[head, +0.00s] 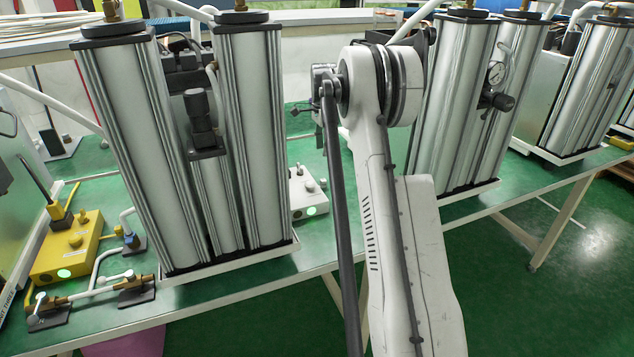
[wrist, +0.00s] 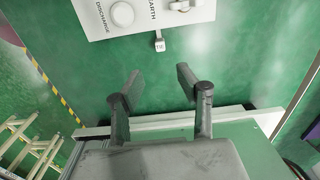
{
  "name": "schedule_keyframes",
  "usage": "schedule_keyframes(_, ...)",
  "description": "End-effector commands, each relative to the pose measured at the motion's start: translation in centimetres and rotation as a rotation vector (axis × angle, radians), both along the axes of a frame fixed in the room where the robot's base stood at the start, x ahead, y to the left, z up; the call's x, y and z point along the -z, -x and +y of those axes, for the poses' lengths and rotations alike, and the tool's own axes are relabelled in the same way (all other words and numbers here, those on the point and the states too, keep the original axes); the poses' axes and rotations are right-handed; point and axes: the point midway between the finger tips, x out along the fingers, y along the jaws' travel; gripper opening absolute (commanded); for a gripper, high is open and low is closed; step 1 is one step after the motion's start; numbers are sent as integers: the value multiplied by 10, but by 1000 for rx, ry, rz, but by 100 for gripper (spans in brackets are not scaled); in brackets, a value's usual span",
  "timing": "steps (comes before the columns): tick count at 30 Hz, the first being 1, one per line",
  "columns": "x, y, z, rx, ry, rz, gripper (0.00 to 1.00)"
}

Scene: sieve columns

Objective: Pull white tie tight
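The box carries a round knob and the words DISCHARGE and EARTH. My gripper (wrist: 158,84) is open and empty, its two fingers apart over the green bench top. The tie lies ahead of the fingertips, about midway between them, with a visible gap. In the head view, a white box (head: 307,193) with a green light stands between the columns. My arm hides part of that area, and I cannot make out the tie there.
Tall silver columns (head: 125,150) stand left of my arm, and more columns (head: 455,105) stand right of it. A yellow box (head: 68,248) and pipe fittings (head: 95,292) are at left.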

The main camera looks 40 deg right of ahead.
Motion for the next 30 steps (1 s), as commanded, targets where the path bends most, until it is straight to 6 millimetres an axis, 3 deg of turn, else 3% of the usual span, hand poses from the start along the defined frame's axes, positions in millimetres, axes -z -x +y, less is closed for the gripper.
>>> schedule_keyframes(8, 24, 0, -4, 13, -2, 4, 35)
schedule_keyframes(21, 104, 0, -4, 12, -2, 4, 35)
schedule_keyframes(30, 137, 0, -4, 12, -2, 4, 35)
